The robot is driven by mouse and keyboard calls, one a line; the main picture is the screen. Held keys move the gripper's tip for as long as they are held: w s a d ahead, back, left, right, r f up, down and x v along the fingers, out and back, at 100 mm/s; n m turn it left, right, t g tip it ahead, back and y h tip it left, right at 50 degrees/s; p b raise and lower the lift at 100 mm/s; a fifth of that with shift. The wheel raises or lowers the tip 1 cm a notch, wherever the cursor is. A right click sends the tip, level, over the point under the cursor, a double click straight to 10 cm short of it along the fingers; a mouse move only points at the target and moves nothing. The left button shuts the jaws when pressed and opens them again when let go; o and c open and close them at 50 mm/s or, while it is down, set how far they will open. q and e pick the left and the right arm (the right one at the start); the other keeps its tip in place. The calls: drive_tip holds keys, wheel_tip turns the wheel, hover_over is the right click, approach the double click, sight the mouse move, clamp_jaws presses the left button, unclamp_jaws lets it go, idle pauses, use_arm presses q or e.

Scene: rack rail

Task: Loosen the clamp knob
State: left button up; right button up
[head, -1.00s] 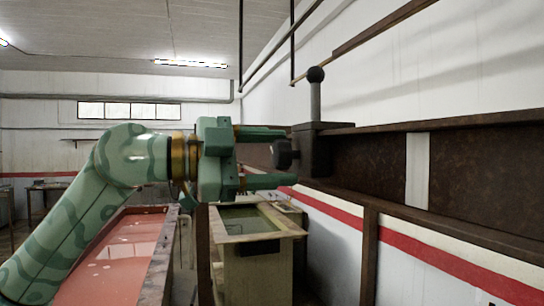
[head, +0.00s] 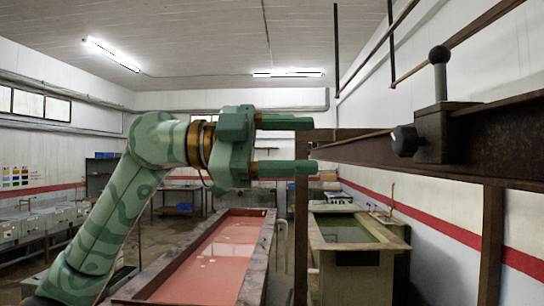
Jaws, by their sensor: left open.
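The clamp is a dark block (head: 436,132) seated on the brown rail, with an upright lever topped by a black ball (head: 439,54). Its round black clamp knob (head: 405,140) sticks out from the block's left side, facing my gripper. My left gripper (head: 313,146) is green, open and empty. Its two fingers point right, one above the other, and the knob lies to the right of their tips with a clear gap in the picture. My right gripper does not show.
The brown rail (head: 495,140) runs along the right wall on posts (head: 490,245). A long trough with reddish liquid (head: 215,262) lies below my left arm. A tank with greenish water (head: 345,230) stands right of it. The air between fingers and knob looks clear.

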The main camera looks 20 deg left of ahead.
use_arm(q)
drive_tip(key=v, duration=0.3)
idle(0.5)
